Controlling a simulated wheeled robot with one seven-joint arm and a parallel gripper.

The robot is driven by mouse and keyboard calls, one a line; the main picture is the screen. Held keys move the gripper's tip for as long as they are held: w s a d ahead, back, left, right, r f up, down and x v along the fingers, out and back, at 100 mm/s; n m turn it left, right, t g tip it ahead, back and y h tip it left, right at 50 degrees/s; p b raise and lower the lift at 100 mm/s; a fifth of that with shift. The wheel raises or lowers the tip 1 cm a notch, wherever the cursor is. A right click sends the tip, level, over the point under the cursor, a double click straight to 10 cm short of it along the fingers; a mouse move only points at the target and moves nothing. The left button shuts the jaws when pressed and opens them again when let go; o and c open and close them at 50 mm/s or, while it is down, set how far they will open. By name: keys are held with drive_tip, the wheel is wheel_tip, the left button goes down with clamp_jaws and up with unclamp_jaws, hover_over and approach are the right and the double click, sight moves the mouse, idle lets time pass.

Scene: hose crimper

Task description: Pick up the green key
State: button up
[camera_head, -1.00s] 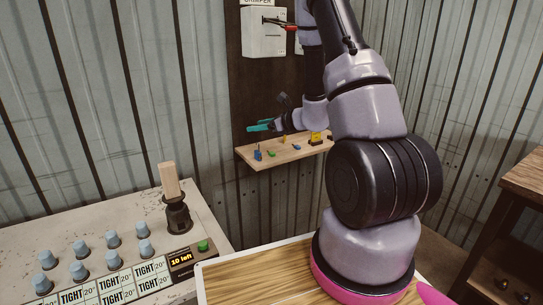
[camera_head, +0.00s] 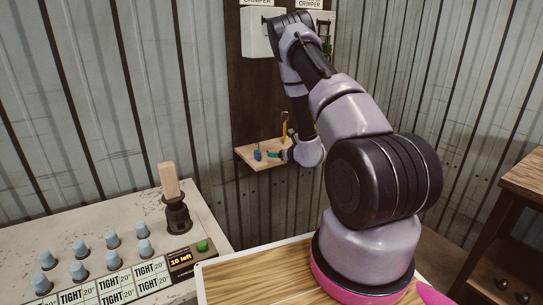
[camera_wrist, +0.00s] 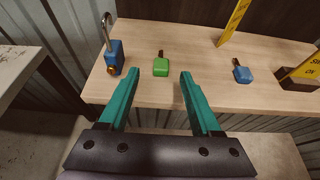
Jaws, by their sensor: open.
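The green key (camera_wrist: 161,66) lies on the wooden shelf (camera_wrist: 202,95) in the wrist view, its dark shaft pointing away from me. My gripper (camera_wrist: 158,76) is open, with its two teal fingers reaching over the shelf's front edge. The green key is just beyond the gap between the fingertips, and nothing is held. In the head view my gripper (camera_head: 274,153) is at the shelf, and I cannot make out the green key there.
A blue padlock (camera_wrist: 115,56) stands left of the green key. A blue key (camera_wrist: 242,73) lies to the right. A yellow tag (camera_wrist: 232,24) stands behind, and a dark block with a yellow label (camera_wrist: 299,77) sits far right. The shelf between these is clear.

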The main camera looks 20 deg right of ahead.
drive_tip(key=shift+x, duration=1.95)
drive_tip(key=shift+d+f, duration=0.1)
drive_tip(key=shift+d, duration=0.05)
clamp_jaws()
